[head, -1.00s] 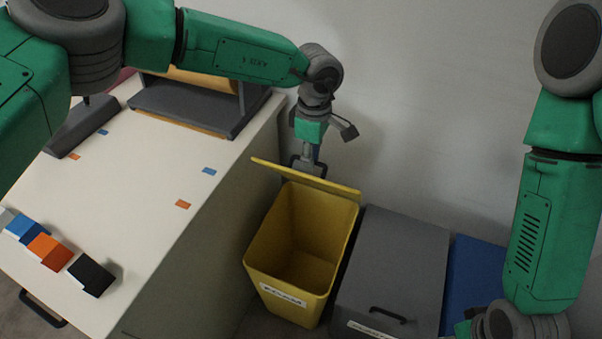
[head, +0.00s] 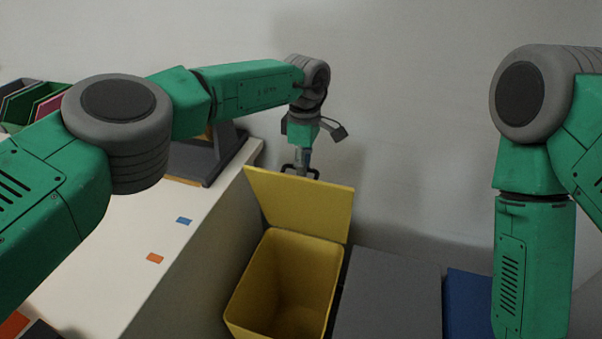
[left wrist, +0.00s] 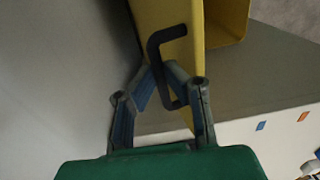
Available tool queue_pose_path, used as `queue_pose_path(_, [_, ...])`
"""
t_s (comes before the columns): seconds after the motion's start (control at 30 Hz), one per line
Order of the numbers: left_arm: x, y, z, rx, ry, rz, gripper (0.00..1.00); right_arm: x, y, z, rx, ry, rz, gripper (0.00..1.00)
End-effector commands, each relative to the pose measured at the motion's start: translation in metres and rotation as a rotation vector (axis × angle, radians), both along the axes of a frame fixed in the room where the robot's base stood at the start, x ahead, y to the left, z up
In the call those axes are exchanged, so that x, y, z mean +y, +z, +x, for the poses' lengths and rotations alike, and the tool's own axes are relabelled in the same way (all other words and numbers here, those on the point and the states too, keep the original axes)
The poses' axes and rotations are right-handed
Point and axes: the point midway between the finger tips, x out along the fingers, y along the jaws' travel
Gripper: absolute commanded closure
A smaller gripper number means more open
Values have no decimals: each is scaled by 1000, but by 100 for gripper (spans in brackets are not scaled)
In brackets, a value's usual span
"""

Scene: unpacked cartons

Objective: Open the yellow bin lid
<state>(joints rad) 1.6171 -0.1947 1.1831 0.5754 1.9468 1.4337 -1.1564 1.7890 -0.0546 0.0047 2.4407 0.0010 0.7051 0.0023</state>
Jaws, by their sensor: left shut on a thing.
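The yellow bin (head: 262,290) stands on the floor beside the white table, and its open inside looks empty. Its yellow lid (head: 305,206) is tilted up at the back, its inner face toward the head camera. My left gripper (head: 301,166) is behind the lid's top edge. In the left wrist view its fingers (left wrist: 159,76) are closed around the dark bent handle (left wrist: 154,52) on the lid's outer face (left wrist: 186,60). My right arm shows at the right of the head view, but its gripper is outside the picture.
A grey bin (head: 390,295) and a blue bin (head: 468,300) stand to the right of the yellow one. The white table (head: 120,255) is close on the left, with a dark grey stand (head: 200,165) on it. A wall is close behind.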

Motion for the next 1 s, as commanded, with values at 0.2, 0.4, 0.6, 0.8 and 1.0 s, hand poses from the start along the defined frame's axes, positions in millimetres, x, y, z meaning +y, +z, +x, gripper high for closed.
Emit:
queue_pose_path(0.2, [-4,-1,1,4,-5,-4,100,0,-2,0,0,0,0,60])
queue_pose_path(0.4, [-4,-1,1,4,-6,-4,100,0,-2,0,0,0,0,60])
queue_pose_path(0.6, [-4,-1,1,4,-5,-4,75,0,-2,0,0,0,0,60])
queue_pose_path(0.8, [-3,0,1,1,-3,-2,70,0,-2,0,0,0,0,60])
queue_pose_path(1.0, [-3,11,3,0,-2,-2,70,0,-1,-2,-3,0,-1,60])
